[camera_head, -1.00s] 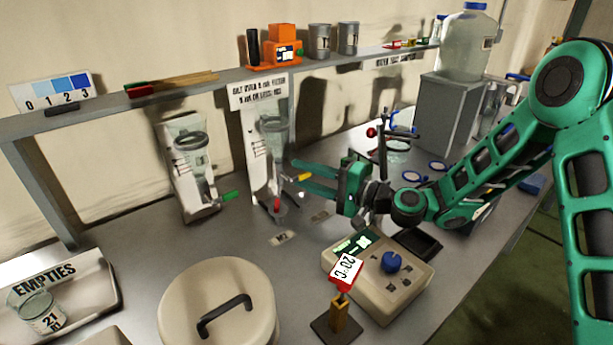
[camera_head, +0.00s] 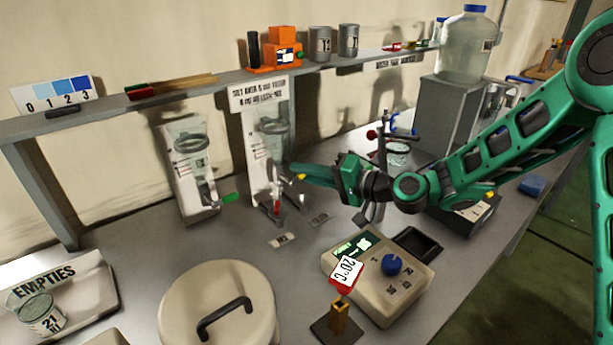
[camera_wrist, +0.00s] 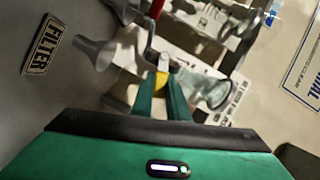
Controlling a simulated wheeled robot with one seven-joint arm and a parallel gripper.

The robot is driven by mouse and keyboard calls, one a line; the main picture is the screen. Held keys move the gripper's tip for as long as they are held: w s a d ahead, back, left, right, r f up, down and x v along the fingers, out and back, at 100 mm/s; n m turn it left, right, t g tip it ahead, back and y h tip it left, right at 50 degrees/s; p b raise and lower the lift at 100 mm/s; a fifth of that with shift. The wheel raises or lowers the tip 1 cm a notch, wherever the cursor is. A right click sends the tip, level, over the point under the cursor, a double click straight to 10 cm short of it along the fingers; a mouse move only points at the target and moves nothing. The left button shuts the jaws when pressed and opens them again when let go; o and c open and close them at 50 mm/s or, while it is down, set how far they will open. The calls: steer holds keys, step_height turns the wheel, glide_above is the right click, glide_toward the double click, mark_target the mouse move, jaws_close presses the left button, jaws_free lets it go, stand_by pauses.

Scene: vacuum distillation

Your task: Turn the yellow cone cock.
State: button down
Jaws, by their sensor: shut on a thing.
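The yellow cone cock (camera_head: 299,177) sits at the lower right of the right-hand glass funnel unit (camera_head: 272,135) on its white backboard. My gripper (camera_head: 293,171) reaches it from the right. In the wrist view the yellow handle (camera_wrist: 161,84) lies between my two green fingertips (camera_wrist: 161,92), which are shut on it. A metal stem runs from the handle toward a red part (camera_wrist: 156,9). The fingers partly hide the handle in the head view.
A left glass unit with a green cock (camera_head: 230,197) stands nearby. In front are a beige control box (camera_head: 378,285) with a blue knob, a 20°C sign (camera_head: 346,272) and a lidded round pot (camera_head: 218,305). A shelf (camera_head: 200,90) runs behind.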

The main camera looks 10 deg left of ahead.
mark_target(293, 180)
steer(key=n, duration=0.1)
steer(key=r+n+h, duration=0.1)
steer(key=n, duration=0.1)
steer(key=shift+s+a, duration=0.2)
steer(key=shift+s, duration=0.2)
steer(key=shift+s+a+r+n+t+h, duration=0.15)
steer(key=shift+n+t+h, duration=0.15)
steer(key=shift+n, duration=0.2)
steer(key=shift+s+a+r+n+t+h, duration=0.1)
steer(key=shift+s+r+n+t+h, duration=0.1)
steer(key=shift+n+h, duration=0.25)
steer(key=shift+s+a+r+n+t+h, duration=0.15)
steer(key=shift+s+n+t+h, duration=0.15)
steer(key=shift+n, duration=0.4)
steer(key=shift+s+a+f+n+t+h, duration=0.1)
steer(key=shift+s+a+n+t+h, duration=0.2)
steer(key=shift+n, duration=0.45)
steer(key=shift+s+a+r+n+t+h, duration=0.15)
steer(key=shift+n+t+h, duration=0.25)
steer(key=shift+n, duration=0.3)
steer(key=shift+d+f, duration=0.1)
steer(key=shift+d, duration=0.05)
steer(key=c, duration=1.7)
jaws_free()
steer(key=shift+w, duration=0.1)
steer(key=shift+r, duration=0.2)
steer(key=v, duration=1)
steer(key=shift+d+r, duration=0.1)
steer(key=shift+d, duration=0.05)
